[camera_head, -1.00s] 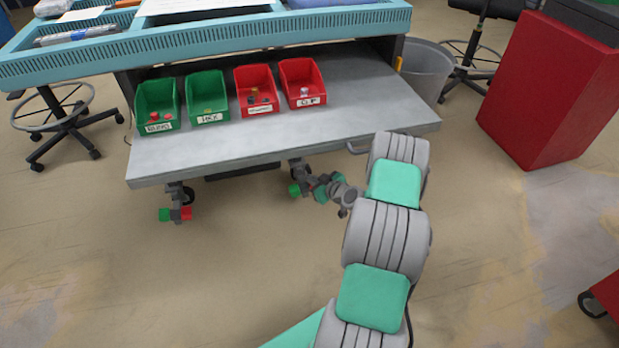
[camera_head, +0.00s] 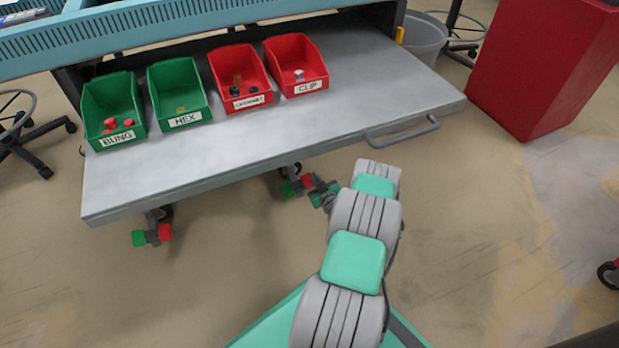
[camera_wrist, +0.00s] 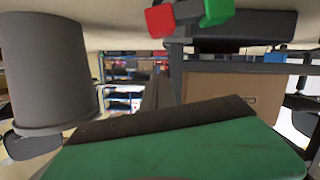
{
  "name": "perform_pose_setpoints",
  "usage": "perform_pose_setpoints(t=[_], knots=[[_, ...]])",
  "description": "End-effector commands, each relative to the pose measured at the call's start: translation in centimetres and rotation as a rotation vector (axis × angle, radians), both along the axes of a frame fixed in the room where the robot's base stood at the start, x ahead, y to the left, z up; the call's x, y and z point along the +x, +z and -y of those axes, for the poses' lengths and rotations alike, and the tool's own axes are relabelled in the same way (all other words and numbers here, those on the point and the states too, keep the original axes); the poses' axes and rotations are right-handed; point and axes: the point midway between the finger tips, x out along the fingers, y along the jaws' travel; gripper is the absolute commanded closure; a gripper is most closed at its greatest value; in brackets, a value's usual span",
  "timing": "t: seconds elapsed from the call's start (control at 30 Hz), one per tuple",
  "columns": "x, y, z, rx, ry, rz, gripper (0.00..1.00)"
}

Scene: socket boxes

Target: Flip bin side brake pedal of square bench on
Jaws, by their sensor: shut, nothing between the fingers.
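The square bench's bin-side brake pedal (camera_head: 298,187) is on the caster under the front edge, nearer the grey bin. It has a green end on the left and a red end on the right. It also shows large at the top of the wrist view (camera_wrist: 188,16), red left and green right. My gripper (camera_head: 319,186) is small and partly hidden by my arm, shut and empty, close to the red end. I cannot tell if they touch, or which end is pressed. The other brake pedal (camera_head: 152,235), green and red, is at the front left.
The bench's grey shelf (camera_head: 290,140) overhangs the pedals, with a handle (camera_head: 402,133) at its right. Green and red boxes stand on it. The grey bin (camera_head: 424,40) is behind right; a red cabinet (camera_head: 545,65) stands farther right. The front floor is clear.

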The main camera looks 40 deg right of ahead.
Motion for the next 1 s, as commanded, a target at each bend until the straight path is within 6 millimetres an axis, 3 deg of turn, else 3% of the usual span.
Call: perform_pose_setpoints(t=[0.27, 0.33, 0.5, 1.0], knots=[[5.9, -1.9, 1.8, -0.003, 0.006, 0.003, 1.00], [5.4, -3.7, 2.1, 0.003, 0.001, -0.001, 1.00], [5.3, -5.2, 2.5, 0.000, 0.002, 0.001, 1.00], [5.9, -5.5, 1.8, 0.025, 0.021, 0.007, 1.00]])
